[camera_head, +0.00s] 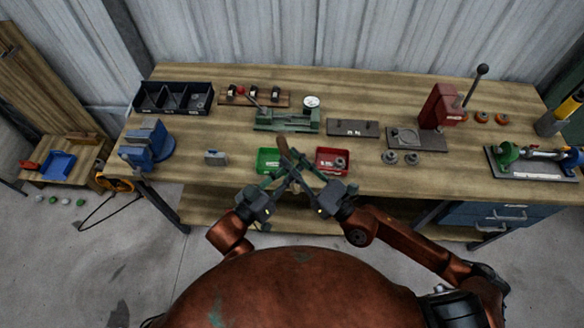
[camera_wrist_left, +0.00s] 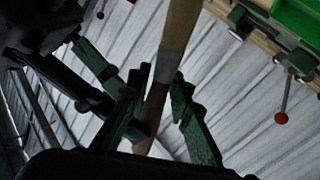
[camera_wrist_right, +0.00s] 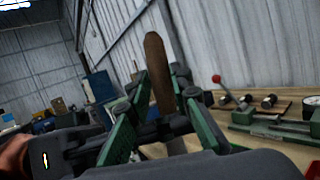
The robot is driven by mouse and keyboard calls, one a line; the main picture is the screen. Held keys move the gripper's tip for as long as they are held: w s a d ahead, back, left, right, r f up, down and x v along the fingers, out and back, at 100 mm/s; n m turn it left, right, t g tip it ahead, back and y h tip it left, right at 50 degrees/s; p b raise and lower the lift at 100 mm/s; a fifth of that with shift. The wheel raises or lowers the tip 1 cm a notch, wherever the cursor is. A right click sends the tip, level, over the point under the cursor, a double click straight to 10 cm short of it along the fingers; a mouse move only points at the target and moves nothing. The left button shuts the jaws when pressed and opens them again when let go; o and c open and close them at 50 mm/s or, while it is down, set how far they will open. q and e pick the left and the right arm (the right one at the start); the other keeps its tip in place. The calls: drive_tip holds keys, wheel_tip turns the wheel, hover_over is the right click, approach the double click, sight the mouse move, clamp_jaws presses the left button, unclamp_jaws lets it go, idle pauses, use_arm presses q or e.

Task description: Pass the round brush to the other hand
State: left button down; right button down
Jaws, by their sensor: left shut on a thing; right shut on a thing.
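The round brush (camera_head: 283,149) stands up between my two grippers, above the front edge of the workbench, its brown handle end uppermost. My left gripper (camera_head: 281,178) comes in from the left and is shut on it; the brush (camera_wrist_left: 172,50) runs between the green fingers in the left wrist view. My right gripper (camera_head: 297,175) comes in from the right and is also shut on the brush. In the right wrist view the rounded handle (camera_wrist_right: 158,72) rises from between the fingers. The fingers of both grippers cross close together and hide the lower part.
A green tray (camera_head: 267,161) and a red tray (camera_head: 333,161) lie just behind the grippers. A green fixture (camera_head: 287,120) with a dial stands farther back. A blue vise (camera_head: 148,144) is at the left, a red press (camera_head: 440,106) at the right. Bare wood (camera_head: 220,182) lies along the front.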

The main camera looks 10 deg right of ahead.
drive_tip(key=c, duration=1.7)
unclamp_jaws()
drive_tip(key=shift+o, duration=0.2)
drive_tip(key=shift+d, duration=0.1)
